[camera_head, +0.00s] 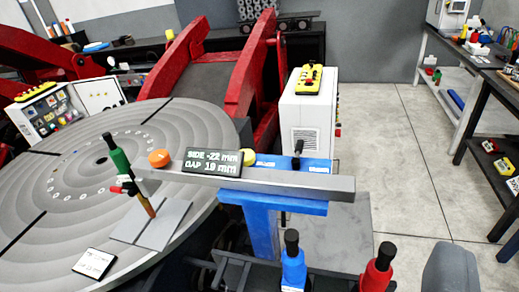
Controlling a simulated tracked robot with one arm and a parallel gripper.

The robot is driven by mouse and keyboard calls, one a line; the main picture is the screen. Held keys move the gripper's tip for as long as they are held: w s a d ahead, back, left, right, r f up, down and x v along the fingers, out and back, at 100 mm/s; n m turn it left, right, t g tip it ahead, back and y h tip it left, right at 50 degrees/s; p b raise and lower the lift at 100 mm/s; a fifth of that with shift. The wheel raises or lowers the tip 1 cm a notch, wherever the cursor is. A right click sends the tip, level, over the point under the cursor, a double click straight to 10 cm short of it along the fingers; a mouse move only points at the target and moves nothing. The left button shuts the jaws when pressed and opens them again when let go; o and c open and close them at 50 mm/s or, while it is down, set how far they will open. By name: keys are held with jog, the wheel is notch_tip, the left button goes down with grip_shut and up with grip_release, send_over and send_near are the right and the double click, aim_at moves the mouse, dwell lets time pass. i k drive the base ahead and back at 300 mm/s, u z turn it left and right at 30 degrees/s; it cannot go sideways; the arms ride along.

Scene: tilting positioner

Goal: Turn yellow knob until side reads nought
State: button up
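The yellow knob (249,157) sits at the right end of a small dark display (212,161) on a grey bar. The display reads SIDE -22 mm and GAP 19 mm. An orange knob (159,158) is at the display's left. The bar rests on a blue stand (262,225). At its left end a green torch (121,163) leans over a grey plate (165,222) on the round turntable (50,225). A rounded grey shape (450,270) at the bottom right may be part of my gripper. No fingertips can be made out, and nothing touches the yellow knob.
Blue (293,270) and red (376,273) black-topped handles stand in front of the bar. A white cabinet (305,118) with a yellow pendant stands behind it. Red frame arms (255,75) rise behind the turntable. The floor at the right is clear up to the benches (490,85).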

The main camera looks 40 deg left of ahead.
aim_at(250, 158)
jog(key=z, duration=0.1)
jog(key=i, duration=1)
jog(key=u, duration=0.05)
